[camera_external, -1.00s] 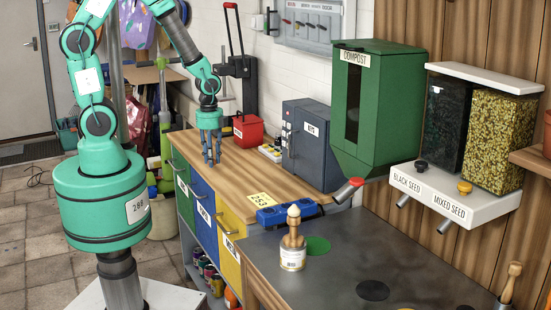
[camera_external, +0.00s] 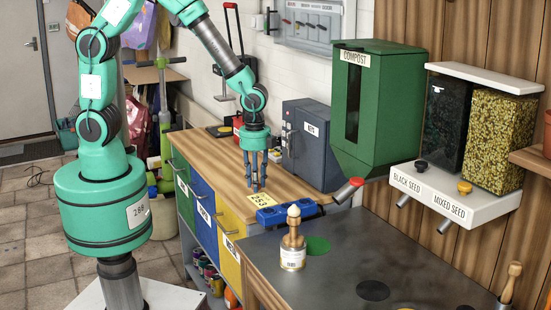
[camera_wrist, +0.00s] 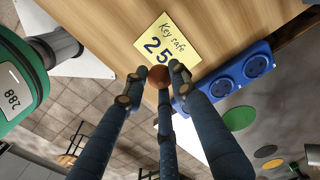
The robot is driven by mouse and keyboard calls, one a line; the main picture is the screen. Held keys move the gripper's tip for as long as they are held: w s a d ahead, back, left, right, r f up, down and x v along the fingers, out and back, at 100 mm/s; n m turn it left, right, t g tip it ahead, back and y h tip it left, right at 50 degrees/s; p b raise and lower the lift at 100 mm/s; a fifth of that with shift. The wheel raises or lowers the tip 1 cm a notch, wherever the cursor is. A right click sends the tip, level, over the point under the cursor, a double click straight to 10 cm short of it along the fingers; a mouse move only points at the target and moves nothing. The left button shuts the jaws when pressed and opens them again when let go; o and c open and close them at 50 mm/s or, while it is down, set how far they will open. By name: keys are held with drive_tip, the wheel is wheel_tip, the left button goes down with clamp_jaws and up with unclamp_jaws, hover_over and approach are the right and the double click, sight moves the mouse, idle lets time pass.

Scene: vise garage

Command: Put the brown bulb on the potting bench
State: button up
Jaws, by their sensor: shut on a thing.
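The brown bulb (camera_wrist: 158,75) shows in the wrist view as a small round brown thing between my fingertips. My three-fingered gripper (camera_external: 256,186) is shut on it, pointing down over the wooden cabinet top near its front right corner. In the external view the bulb is too small to make out between the fingers. The potting bench (camera_external: 338,272) has a dark grey top and stands to the right of my gripper.
A yellow note (camera_external: 258,199) and a blue socket strip (camera_external: 287,213) lie close by my gripper. A tin with a wooden dibber (camera_external: 292,255) stands on the bench. A compost bin (camera_external: 376,110) hangs behind. The bench's middle is mostly clear.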

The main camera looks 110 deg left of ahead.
drive_tip(key=w+d, duration=0.3)
drive_tip(key=d, duration=0.2)
drive_tip(key=w+d, duration=0.3)
drive_tip(key=d, duration=0.2)
drive_tip(key=w+d+f+b, duration=0.1)
drive_tip(key=w+d, duration=0.2)
drive_tip(key=d, duration=0.3)
drive_tip(key=shift+w, duration=0.2)
drive_tip(key=w+d, duration=0.1)
drive_tip(key=d, duration=0.9)
drive_tip(key=w+d+f+b, duration=0.1)
drive_tip(key=w+d, duration=0.1)
drive_tip(key=d, duration=0.8)
drive_tip(key=shift+w+f+m, duration=0.25)
drive_tip(key=shift+w+m, duration=0.05)
drive_tip(key=shift+w+d, duration=0.1)
drive_tip(key=shift+w, duration=0.05)
drive_tip(key=b, duration=0.3)
hover_over(309, 301)
drive_tip(key=shift+f, duration=0.75)
drive_tip(key=shift+f+b, duration=0.45)
drive_tip(key=shift+f, duration=1.3)
drive_tip(key=shift+f, duration=0.15)
